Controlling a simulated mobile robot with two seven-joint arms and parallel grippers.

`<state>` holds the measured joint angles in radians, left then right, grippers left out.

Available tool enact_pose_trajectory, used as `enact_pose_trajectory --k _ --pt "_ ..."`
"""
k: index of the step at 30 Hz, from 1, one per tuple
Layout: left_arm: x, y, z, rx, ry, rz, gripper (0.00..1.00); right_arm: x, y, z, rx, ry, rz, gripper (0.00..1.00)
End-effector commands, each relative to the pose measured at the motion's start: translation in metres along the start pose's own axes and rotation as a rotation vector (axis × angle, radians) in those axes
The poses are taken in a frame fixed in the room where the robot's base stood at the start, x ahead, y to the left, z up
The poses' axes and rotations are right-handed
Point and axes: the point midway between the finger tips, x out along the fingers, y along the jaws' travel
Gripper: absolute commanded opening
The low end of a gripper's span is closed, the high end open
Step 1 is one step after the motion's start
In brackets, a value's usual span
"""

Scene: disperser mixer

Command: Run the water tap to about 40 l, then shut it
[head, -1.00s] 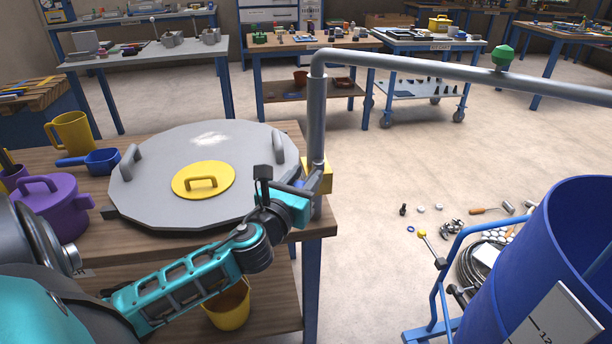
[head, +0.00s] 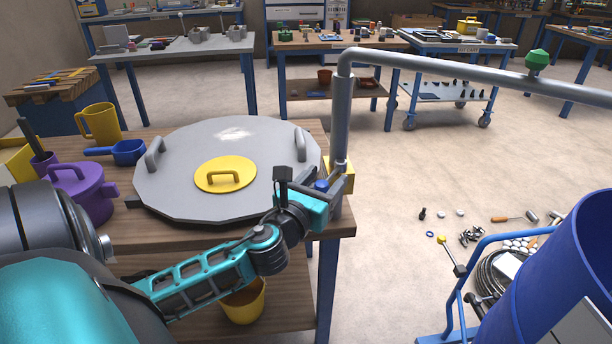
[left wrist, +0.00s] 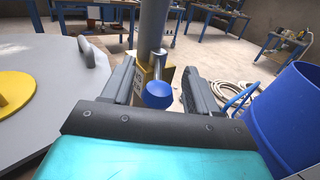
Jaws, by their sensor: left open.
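The water tap's blue knob (left wrist: 158,95) sits on a stem in front of a yellow block (head: 346,176) at the foot of a grey standpipe (head: 342,120). In the left wrist view the knob lies between the two spread fingers of my left gripper (left wrist: 160,76), with a visible gap on each side. In the head view the left gripper (head: 318,184) is at the foot of the pipe, and the knob (head: 321,185) shows there, partly hidden. The pipe bends right toward a blue drum (head: 560,270), which has a white scale plate partly cut off. My right gripper is not in view.
A large grey lid (head: 180,185) with a yellow hatch (head: 226,185) lies on the bench left of the pipe. A green knob (head: 538,59) tops the overhead pipe. A purple pot (head: 85,195) and yellow jug (head: 100,122) stand at left. Small parts lie on the floor.

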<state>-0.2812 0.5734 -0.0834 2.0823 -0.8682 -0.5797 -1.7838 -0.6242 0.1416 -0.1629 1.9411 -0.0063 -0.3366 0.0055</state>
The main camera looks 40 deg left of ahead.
Motion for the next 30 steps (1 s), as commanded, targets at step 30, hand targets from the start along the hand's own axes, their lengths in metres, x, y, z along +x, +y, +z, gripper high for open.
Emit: enact_pose_trajectory --k 30 --pt "-0.117 0.001 0.001 0.001 -0.002 0.002 0.59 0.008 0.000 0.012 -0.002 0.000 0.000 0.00"
